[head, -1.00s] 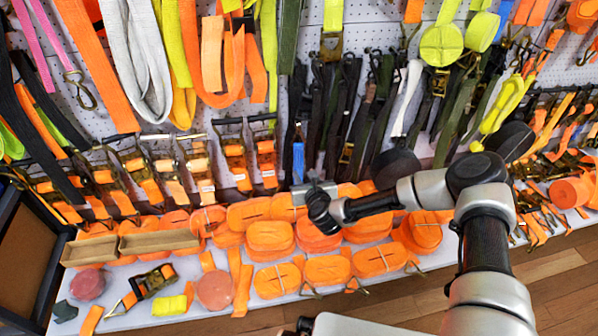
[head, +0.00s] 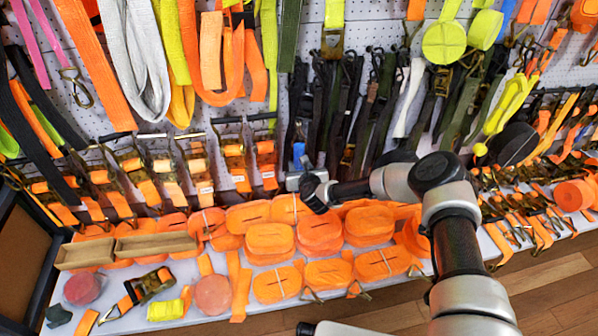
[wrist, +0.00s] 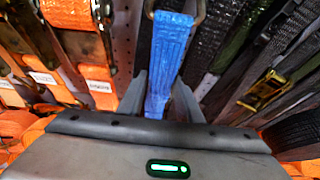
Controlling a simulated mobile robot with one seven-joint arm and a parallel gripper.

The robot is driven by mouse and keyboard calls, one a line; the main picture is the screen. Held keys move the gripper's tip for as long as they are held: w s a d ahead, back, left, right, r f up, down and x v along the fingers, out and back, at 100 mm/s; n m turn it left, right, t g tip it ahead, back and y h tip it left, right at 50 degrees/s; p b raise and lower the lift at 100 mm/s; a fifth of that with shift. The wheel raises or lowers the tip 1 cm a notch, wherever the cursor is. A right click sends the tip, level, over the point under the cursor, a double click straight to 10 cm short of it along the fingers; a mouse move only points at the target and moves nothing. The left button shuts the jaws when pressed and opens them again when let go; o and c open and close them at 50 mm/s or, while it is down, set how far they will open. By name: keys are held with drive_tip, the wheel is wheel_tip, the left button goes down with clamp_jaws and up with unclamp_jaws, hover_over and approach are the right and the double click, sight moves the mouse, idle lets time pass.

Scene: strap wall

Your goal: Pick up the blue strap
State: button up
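The blue strap (head: 299,151) hangs at the pegboard wall, between orange ratchet straps on its left and dark straps on its right. In the head view only a small upper part shows above my gripper (head: 297,173). In the wrist view the blue strap (wrist: 172,52) hangs from a metal ring at the top and runs down between my gripper's fingers (wrist: 160,88). The fingers stand apart, one on each side of it, so the gripper looks open. Its lower end is hidden behind the gripper body.
Orange ratchet straps (head: 235,157) hang close on the left. Dark straps (head: 335,110) hang close on the right. Below, a white shelf holds rolled orange straps (head: 270,240) and a cardboard tray (head: 157,245). Wooden floor (head: 540,290) lies in front.

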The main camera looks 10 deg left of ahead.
clamp_jaws()
drive_tip(key=shift+r, duration=0.15)
